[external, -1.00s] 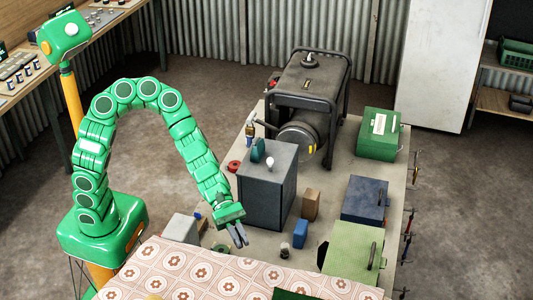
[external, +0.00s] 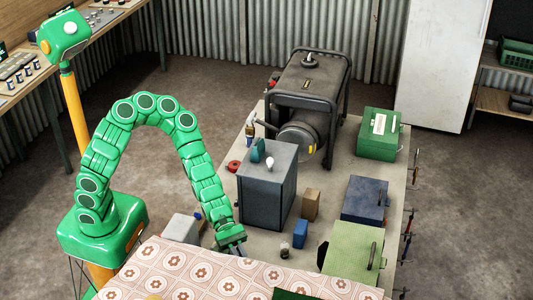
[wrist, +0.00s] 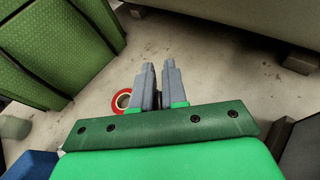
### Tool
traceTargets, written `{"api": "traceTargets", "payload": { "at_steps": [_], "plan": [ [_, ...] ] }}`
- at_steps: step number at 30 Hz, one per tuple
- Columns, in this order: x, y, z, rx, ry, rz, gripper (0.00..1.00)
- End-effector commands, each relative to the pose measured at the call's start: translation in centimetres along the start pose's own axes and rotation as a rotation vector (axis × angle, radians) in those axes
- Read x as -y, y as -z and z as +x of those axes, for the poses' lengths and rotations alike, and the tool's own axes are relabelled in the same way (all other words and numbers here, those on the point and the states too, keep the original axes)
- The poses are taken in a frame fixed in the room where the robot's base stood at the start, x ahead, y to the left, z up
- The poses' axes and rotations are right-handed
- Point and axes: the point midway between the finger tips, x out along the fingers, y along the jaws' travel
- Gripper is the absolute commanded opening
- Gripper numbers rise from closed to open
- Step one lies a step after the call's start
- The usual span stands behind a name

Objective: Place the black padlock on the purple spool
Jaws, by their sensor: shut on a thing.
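My gripper (external: 239,250) is low over the table beside the patterned cloth, in front of the grey box. In the wrist view its two grey fingers (wrist: 158,68) are close together, with a narrow gap. A small dark thing (wrist: 158,98) shows between them near their base; its shape is mostly hidden, so I cannot make out whether it is the black padlock. I cannot pick out the purple spool in either view.
The grey box (external: 266,200) stands behind my gripper, with a teal round thing (external: 258,150) and white bulb (external: 270,163) on top. A blue block (external: 300,234), small jar (external: 284,250) and light-green box (external: 352,252) are to the right. A red ring (wrist: 121,101) lies left of the fingers.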

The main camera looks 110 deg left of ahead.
Motion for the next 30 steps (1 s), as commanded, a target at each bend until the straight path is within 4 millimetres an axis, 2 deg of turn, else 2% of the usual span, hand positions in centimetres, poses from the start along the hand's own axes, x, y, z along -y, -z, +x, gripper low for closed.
{"api": "traceTargets", "payload": {
  "at_steps": [15,30],
  "plan": [
    [0.3,3.7,1.4,0.001,0.001,-0.001,0.00],
    [0.3,4.2,1.6,0.001,0.000,-0.001,0.00]
  ]
}}
